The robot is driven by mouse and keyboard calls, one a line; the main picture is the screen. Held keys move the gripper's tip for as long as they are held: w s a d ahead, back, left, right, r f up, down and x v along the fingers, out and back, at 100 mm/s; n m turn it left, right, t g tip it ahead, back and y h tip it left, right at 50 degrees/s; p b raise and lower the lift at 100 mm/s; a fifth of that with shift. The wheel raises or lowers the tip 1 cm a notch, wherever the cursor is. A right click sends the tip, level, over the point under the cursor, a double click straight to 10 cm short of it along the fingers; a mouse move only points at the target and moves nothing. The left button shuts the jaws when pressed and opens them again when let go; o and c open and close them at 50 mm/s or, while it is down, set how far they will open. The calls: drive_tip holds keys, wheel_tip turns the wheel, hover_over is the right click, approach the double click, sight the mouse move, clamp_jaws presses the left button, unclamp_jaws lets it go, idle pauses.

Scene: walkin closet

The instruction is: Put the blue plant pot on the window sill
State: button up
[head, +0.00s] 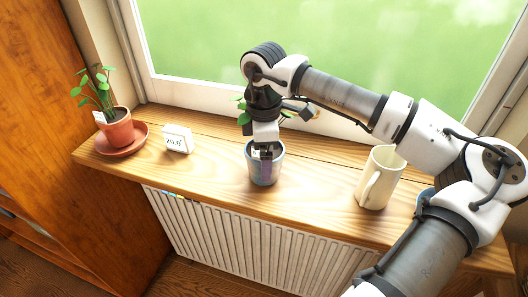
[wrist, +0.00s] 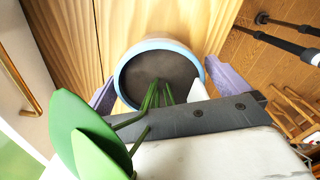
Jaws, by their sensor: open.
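The blue plant pot (head: 264,174) stands upright on the wooden window sill (head: 222,158), near the middle and close to the front edge. Its green leaves show beside my wrist. In the wrist view the pot's pale blue rim (wrist: 128,62) surrounds dark soil, with green stems and big leaves (wrist: 92,140) close to the camera. My gripper (head: 264,152) is over the pot and open. In the wrist view its two purplish fingers lie on either side of the pot; I cannot tell whether they touch it. My gripper hides part of the pot's rim.
A terracotta pot (head: 117,128) with a plant stands on a saucer at the left, beside a small white display (head: 177,139). A cream pitcher (head: 380,178) stands to the right. A blue object (head: 424,196) is mostly behind my arm. A radiator (head: 235,235) is below, the window behind.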

wheel_tip(320, 180, up, 12)
drive_tip(key=b, duration=0.2)
drive_tip(key=shift+f, duration=0.2)
